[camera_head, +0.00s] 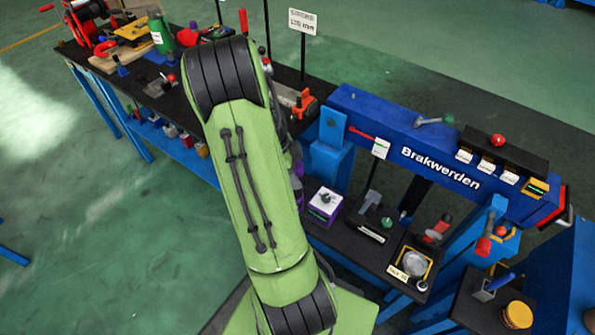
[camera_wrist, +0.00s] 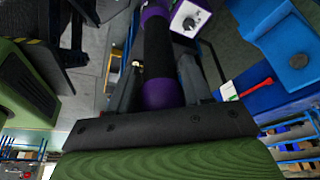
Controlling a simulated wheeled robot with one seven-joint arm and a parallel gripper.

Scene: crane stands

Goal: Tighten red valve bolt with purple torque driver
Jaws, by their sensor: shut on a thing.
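In the wrist view, my gripper (camera_wrist: 160,82) is shut on the purple torque driver (camera_wrist: 157,45), which has a black grip band between purple sections. Its far end leaves the top of that view. In the head view my arm hides the gripper and most of the driver; a sliver of purple (camera_head: 298,194) shows beside the arm. I cannot tell which of the red parts is the red valve bolt.
A purple-sided box with a dial (camera_head: 323,205) stands on the black lower shelf (camera_head: 345,245), right of my arm; it also shows in the wrist view (camera_wrist: 190,18). The blue "Brakwerden" beam (camera_head: 385,130) crosses above. A cluttered bench (camera_head: 140,85) stands at the left. Green floor is open at the lower left.

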